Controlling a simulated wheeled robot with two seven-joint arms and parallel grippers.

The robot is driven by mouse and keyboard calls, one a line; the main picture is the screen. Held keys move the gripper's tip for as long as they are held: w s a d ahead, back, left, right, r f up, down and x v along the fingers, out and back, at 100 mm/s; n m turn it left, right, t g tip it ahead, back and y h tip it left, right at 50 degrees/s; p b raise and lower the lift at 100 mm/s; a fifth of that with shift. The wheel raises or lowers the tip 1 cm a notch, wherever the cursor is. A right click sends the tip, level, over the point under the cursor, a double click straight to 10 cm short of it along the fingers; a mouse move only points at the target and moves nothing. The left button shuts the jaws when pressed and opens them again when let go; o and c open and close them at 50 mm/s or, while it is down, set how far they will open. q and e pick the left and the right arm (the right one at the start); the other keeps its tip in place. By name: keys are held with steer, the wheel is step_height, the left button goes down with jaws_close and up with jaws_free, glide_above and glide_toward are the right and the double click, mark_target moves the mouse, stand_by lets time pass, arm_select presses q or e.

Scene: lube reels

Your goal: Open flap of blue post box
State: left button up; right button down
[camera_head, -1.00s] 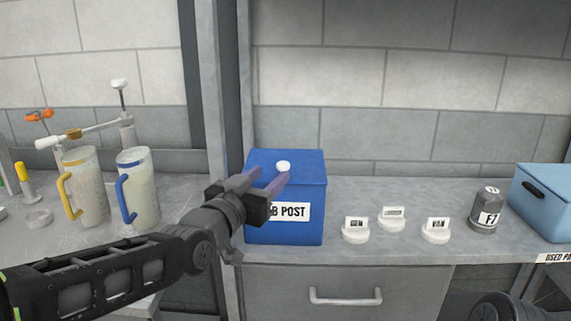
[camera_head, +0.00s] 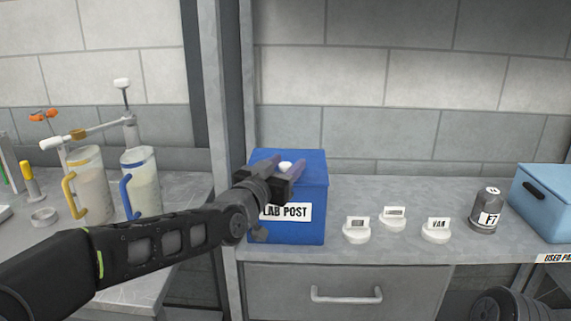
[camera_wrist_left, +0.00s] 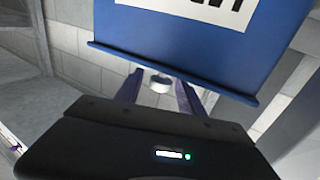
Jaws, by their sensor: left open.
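The blue post box (camera_head: 300,228) stands on the grey worktop against the wall, with a "LAB POST" label (camera_head: 287,211) on its front. Its flap (camera_head: 311,176) on top lies shut, with a white knob (camera_head: 286,167) on it. My left gripper (camera_head: 287,166) is open over the box top, its purple fingers either side of the knob. In the left wrist view the knob (camera_wrist_left: 160,83) shows between the two fingers, with gaps, so it is not gripped. The blue box (camera_wrist_left: 200,60) fills the upper part there. My right gripper is out of view.
Three white labelled knobs (camera_head: 393,218) and a grey canister (camera_head: 486,210) stand right of the box. A light blue box (camera_head: 545,203) is at the far right. Two jugs (camera_head: 140,187) stand on the left bench. A drawer handle (camera_head: 346,295) is below the worktop.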

arm_select(q)
jaws_close()
stand_by(0.3)
stand_by(1.1)
